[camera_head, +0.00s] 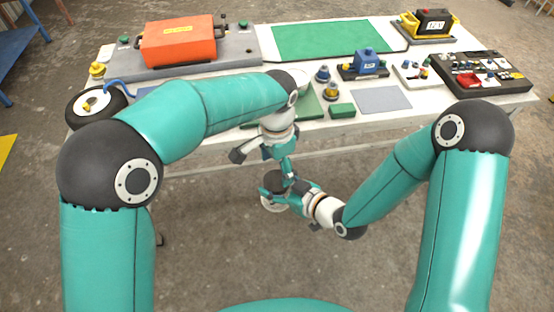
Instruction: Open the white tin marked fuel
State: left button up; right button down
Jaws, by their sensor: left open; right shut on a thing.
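A small round tin with a white body (271,206) and a dark top shows in front of the table's near edge, over the floor. No marking can be read on it. My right gripper (277,196) is shut on the tin from the right and holds it in the air. My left gripper (284,172) is open and points down just above the dark top. Whether its fingertips touch the top cannot be told. The two grippers partly cover the tin.
The white table (365,116) carries an orange case (178,42), a green mat (333,41), a blue-topped device (368,62), a battery (432,22) and a black parts tray (482,75). A black-and-white wheel (92,103) lies at its left end. The floor below is clear.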

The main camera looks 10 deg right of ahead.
aim_at(276, 180)
pick_arm(q)
jog(key=shift+f, duration=2.65)
jog(key=c, duration=1)
jog(key=n, duration=0.5)
jog(key=o, duration=1.3)
jog(key=shift+r, duration=0.1)
